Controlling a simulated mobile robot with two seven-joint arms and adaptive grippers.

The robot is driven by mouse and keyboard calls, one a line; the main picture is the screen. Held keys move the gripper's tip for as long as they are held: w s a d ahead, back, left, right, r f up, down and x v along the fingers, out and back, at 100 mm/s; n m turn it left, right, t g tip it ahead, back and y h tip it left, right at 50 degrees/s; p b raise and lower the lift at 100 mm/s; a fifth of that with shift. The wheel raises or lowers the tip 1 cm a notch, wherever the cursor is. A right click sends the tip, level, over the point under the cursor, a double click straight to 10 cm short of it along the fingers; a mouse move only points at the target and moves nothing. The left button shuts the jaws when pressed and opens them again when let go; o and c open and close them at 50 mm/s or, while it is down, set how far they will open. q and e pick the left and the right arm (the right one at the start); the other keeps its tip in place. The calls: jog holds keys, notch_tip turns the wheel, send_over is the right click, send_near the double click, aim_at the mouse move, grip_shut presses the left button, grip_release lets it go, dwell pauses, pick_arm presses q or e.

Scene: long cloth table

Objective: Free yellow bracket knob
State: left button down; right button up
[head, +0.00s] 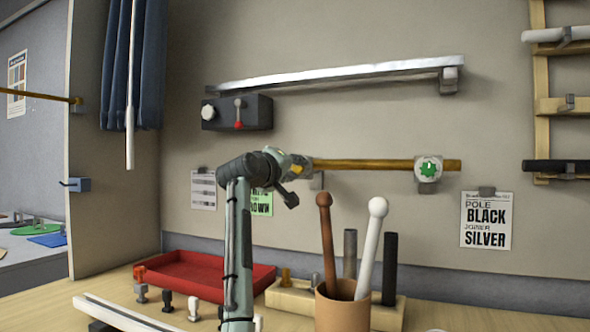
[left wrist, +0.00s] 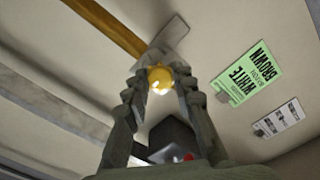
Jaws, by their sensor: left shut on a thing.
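The yellow knob (left wrist: 160,80) sits between the fingertips of my left gripper (left wrist: 158,77), which is shut on it. The pale bracket (left wrist: 172,42) behind the knob is at the end of a brown pole (left wrist: 108,28). In the head view the brown pole (head: 370,164) runs level along the wall. My left gripper (head: 296,166) is at its left end, with a bit of yellow showing there; the arm hides most of that bracket. A bracket with a green knob (head: 428,169) holds the pole near its right end. My right gripper is not in view.
A dark box with a red-tipped lever (head: 238,113) and a silver rail (head: 340,75) are on the wall above. Below, a red tray (head: 200,274), a brown cup with sticks (head: 342,308) and a block with upright rods (head: 387,315) stand on the table.

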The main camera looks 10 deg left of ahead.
pick_arm(q)
jog(key=shift+r, duration=0.15)
jog(key=c, duration=1.3)
grip_release()
jog(key=shift+o, duration=0.2)
notch_tip(320, 180, up, 10)
